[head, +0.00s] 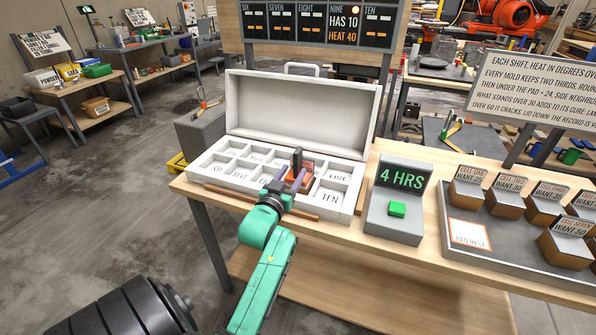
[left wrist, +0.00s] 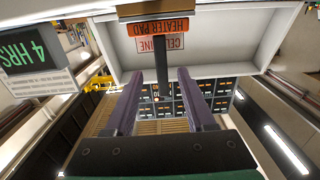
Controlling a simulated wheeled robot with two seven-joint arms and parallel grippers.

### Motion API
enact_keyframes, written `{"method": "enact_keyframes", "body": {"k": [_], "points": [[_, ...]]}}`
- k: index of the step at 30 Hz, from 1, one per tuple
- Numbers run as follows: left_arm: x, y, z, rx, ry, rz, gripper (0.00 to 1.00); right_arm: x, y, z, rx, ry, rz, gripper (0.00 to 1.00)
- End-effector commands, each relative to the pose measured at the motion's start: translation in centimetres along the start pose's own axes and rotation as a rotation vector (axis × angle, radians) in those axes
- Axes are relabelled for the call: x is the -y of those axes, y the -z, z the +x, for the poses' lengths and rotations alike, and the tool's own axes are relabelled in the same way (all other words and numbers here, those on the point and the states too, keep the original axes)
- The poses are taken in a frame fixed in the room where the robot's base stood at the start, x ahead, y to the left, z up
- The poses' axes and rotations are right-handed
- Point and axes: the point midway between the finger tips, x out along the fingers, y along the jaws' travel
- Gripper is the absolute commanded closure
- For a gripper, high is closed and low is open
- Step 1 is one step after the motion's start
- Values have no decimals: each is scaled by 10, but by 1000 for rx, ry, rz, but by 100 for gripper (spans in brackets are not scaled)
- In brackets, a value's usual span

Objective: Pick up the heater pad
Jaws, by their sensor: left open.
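The heater pad (head: 303,183) is an orange-red block with a dark upright handle. It sits at the compartments of the open white case (head: 240,105), toward the right of the middle. In the left wrist view its orange face reads HEATER PAD (left wrist: 158,28), and the dark handle runs down from it. My left gripper (head: 290,178) is at the pad, its purple fingers apart on either side of the handle. In the left wrist view the open fingers (left wrist: 160,75) show a gap beside the handle. A CELL NINE label (left wrist: 162,43) shows beside the pad. My right gripper is out of view.
A grey timer box (head: 402,185) reading 4 HRS, with a green button, stands right of the case. Further right is a grey tray (head: 515,248) with several labelled brown blocks and a PAD REST square (head: 470,235). The raised lid stands behind the compartments.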

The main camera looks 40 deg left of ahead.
Motion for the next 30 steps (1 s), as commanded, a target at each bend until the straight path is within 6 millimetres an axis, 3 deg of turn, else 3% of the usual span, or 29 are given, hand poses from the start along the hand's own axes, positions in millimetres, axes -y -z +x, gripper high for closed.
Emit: {"method": "enact_keyframes", "body": {"k": [10,17,18,22,30], "points": [[3,2,55,0,-1,0,45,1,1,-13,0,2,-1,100],[3,0,59,1,-1,0,45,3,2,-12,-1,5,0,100],[3,-1,59,1,-1,0,53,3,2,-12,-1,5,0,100],[3,-1,59,2,-1,0,100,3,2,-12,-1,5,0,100],[3,-1,59,2,-1,0,100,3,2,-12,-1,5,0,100]]}}
